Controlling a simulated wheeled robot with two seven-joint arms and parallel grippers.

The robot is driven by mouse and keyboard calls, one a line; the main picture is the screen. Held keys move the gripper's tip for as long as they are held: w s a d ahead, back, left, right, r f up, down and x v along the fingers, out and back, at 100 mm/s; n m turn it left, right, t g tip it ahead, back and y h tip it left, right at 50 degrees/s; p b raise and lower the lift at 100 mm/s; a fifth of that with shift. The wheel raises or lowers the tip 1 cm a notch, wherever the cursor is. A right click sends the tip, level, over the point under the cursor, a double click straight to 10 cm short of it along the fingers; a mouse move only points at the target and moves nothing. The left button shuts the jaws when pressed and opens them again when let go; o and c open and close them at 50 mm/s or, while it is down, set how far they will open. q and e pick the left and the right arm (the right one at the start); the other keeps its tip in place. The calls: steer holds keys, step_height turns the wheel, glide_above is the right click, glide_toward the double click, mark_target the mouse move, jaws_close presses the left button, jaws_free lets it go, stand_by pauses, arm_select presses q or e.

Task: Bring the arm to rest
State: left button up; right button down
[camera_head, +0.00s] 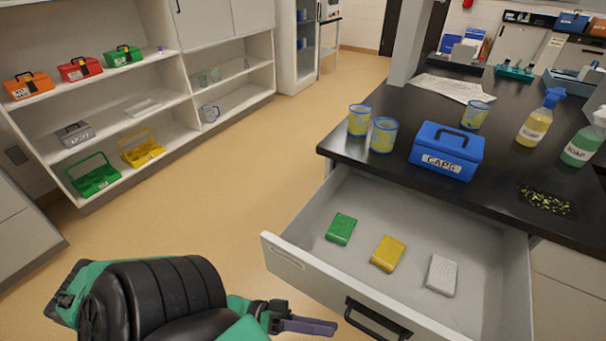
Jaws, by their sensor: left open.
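My left arm comes in at the bottom left, with its black and green links bent low over the floor. My left gripper (310,326) is open and empty, its dark fingers pointing right. It is in front of the open drawer (285,256), left of the drawer's black handle (376,318), and appears apart from it. My right gripper is out of the picture.
The open drawer holds a green (341,229), a yellow (388,253) and a white block (441,275). A blue CAPS box (446,150), beakers (383,135) and spray bottles (538,120) stand on the black counter (420,105). Shelves (110,95) stand left; the floor between is clear.

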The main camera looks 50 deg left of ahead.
arm_select(q)
steer(key=v, duration=0.4)
steer(key=shift+a, duration=0.15)
steer(key=w+a+f+y, duration=0.2)
steer(key=a+f+y, duration=0.15)
steer(key=f, duration=0.35)
steer(key=w+a+f+m+y, duration=0.1)
steer(key=a+f+y, duration=0.25)
steer(key=f, duration=0.35)
steer(key=w+a+f+y, duration=0.2)
steer(key=f+y, duration=0.3)
steer(key=f, duration=0.1)
steer(key=s+a+f+g+y+p, duration=0.15)
steer(key=s+f+g+y, duration=0.4)
steer(key=f, duration=0.75)
steer(key=s+d+f+m+g, duration=0.1)
steer(key=s+d+f+g, duration=0.1)
steer(key=s, duration=0.3)
steer(key=s+d+f+m+g, duration=0.1)
steer(key=s+d+f+g, duration=0.1)
steer(key=s, duration=0.4)
steer(key=shift+f+g, duration=0.3)
steer(key=shift+g, duration=0.15)
